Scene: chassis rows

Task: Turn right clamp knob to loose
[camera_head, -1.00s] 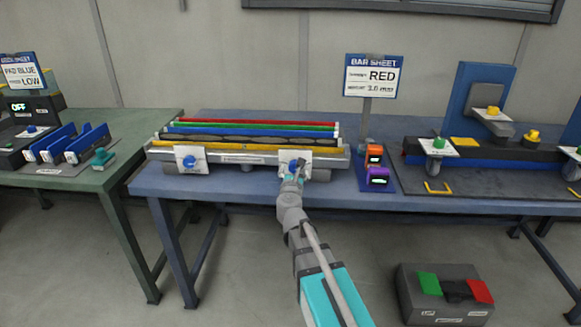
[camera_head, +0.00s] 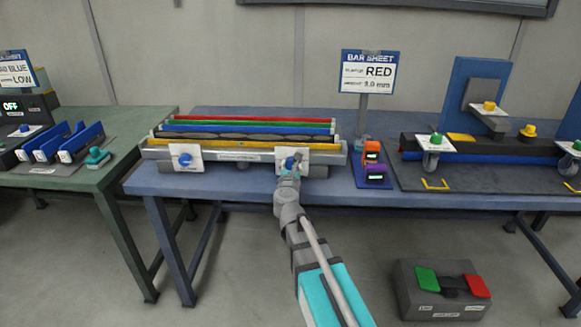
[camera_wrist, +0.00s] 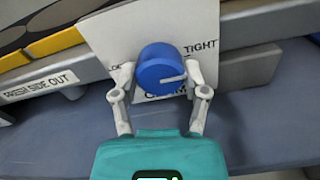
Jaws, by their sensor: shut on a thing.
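The right clamp knob is a round blue knob (camera_wrist: 160,70) on a white label plate (camera_wrist: 110,32) in the wrist view. The plate reads "TIGHT" at the right; the left word is mostly hidden by a finger. A pale pointer line on the knob points right, a little above level. My gripper (camera_wrist: 161,82) has one finger on each side of the knob and is shut on it. In the head view the right knob (camera_head: 289,163) is partly covered by my gripper (camera_head: 291,166). The left clamp knob (camera_head: 185,160) is blue on its own white plate.
Red, green, blue and yellow bars (camera_head: 250,128) lie in the fixture behind the knobs. Orange and purple gauges (camera_head: 373,162) stand to the right, near the "BAR SHEET" sign (camera_head: 369,71). The blue table front (camera_head: 235,188) is clear.

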